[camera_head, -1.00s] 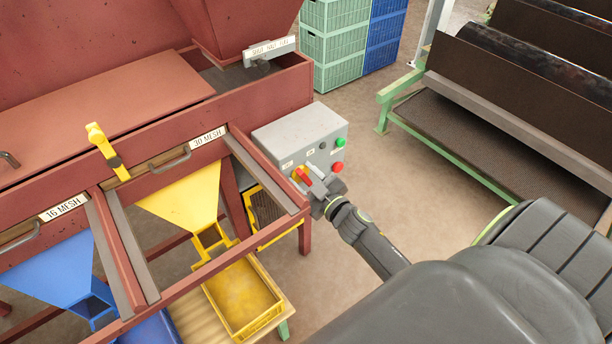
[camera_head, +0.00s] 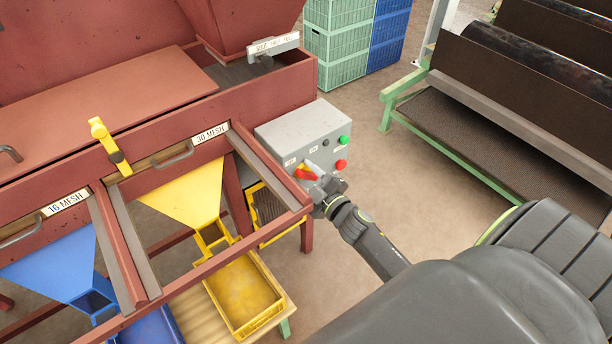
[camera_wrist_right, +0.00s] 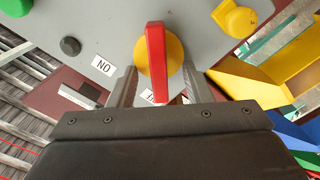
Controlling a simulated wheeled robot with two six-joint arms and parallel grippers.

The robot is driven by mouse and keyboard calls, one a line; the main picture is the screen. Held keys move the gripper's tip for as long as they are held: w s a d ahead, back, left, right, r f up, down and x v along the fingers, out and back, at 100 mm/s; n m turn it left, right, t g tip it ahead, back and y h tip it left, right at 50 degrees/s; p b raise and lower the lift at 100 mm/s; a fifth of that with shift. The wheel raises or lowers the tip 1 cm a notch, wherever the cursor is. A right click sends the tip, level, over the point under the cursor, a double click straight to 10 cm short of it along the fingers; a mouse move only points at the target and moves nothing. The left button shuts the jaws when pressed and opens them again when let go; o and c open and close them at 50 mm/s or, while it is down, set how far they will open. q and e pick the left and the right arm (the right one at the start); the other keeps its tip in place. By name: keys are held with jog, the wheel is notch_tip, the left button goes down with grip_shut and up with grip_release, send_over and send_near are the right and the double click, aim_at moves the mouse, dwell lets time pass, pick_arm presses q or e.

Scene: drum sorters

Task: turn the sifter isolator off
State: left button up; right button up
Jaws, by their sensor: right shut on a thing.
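The sifter isolator is a red handle on a yellow disc (camera_head: 305,174), on the front of a grey control box (camera_head: 290,125). In the right wrist view the red handle (camera_wrist_right: 156,60) runs up and down the picture across the yellow disc (camera_wrist_right: 174,52). My right gripper (camera_head: 318,181) is at the isolator, shut on the red handle, with one finger on each side of it (camera_wrist_right: 158,88). A label reading ON shows upside down beside the disc; another label is mostly hidden behind the gripper. My left gripper is not in view.
The box also carries a green button (camera_head: 345,140), a red button (camera_head: 341,165) and a black knob (camera_wrist_right: 70,46). The red sifter frame (camera_head: 270,95) stands close at the left. A green-framed machine (camera_head: 430,130) is at the right, with open floor between.

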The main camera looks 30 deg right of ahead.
jog(key=o, duration=1)
jog(key=shift+s, duration=0.15)
jog(key=s, duration=0.5)
jog(key=s+d+b, duration=0.1)
jog(key=s, duration=0.5)
jog(key=s+b, duration=0.1)
jog(key=s, duration=0.5)
jog(key=shift+d, duration=0.2)
